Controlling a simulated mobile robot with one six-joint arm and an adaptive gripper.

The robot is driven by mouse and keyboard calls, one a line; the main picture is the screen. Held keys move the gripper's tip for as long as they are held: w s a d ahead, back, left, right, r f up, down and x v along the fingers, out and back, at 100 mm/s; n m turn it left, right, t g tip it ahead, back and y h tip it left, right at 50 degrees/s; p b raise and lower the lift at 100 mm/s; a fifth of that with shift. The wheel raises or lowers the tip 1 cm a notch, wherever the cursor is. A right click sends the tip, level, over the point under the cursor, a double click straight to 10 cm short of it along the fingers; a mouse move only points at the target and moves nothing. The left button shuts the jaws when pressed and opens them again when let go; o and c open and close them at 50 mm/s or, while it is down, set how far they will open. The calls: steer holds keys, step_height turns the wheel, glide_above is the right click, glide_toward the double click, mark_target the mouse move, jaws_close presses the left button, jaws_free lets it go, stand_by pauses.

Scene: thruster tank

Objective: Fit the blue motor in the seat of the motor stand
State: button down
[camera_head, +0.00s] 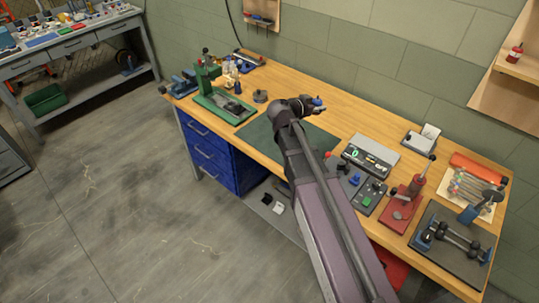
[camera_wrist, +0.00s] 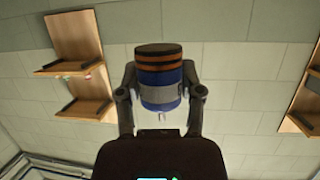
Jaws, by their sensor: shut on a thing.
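The blue motor (camera_wrist: 160,92) fills the middle of the wrist view, a short upright cylinder with a blue body, a grey band and orange-brown rings under a dark top. My gripper (camera_wrist: 160,95) is shut on its sides. In the head view, my gripper (camera_head: 312,104) is above the middle of the workbench, with a small blue part of the motor (camera_head: 318,101) showing at its tip; my arm and gripper hide the rest. I cannot tell which fixture on the bench is the motor stand, and its seat cannot be made out.
The wooden workbench (camera_head: 350,128) has a dark green mat (camera_head: 262,138) below my gripper. A green press (camera_head: 205,75) stands left. Right are a switch panel (camera_head: 372,192), a red press (camera_head: 400,208) and a dark plate with shafts (camera_head: 450,253). The wall (camera_head: 350,50) is close behind.

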steer(key=shift+a, duration=0.15)
steer(key=s+a+f+b, duration=0.2)
steer(key=s+f+b, duration=0.1)
steer(key=f+b, duration=0.4)
steer(key=s+a+f+n+b, duration=0.1)
steer(key=s+a+f+b, duration=0.2)
steer(key=f+b, duration=0.4)
steer(key=s+a+f+t+y+b, duration=0.1)
steer(key=s+a+f+b, duration=0.1)
steer(key=f+b, duration=0.5)
steer(key=shift+s+a, duration=0.4)
steer(key=shift+s, duration=0.2)
steer(key=shift+w+a+f, duration=0.1)
steer(key=b, duration=0.2)
glide_above(266, 155)
steer(key=shift+s+d+f, duration=0.3)
steer(key=shift+s+f, duration=0.1)
steer(key=shift+f, duration=0.3)
steer(key=shift+w+a, duration=0.35)
steer(key=shift+w, duration=0.2)
step_height(266, 155, down, 4)
steer(key=b, duration=0.3)
steer(key=shift+r, duration=0.15)
steer(key=shift+b, duration=0.3)
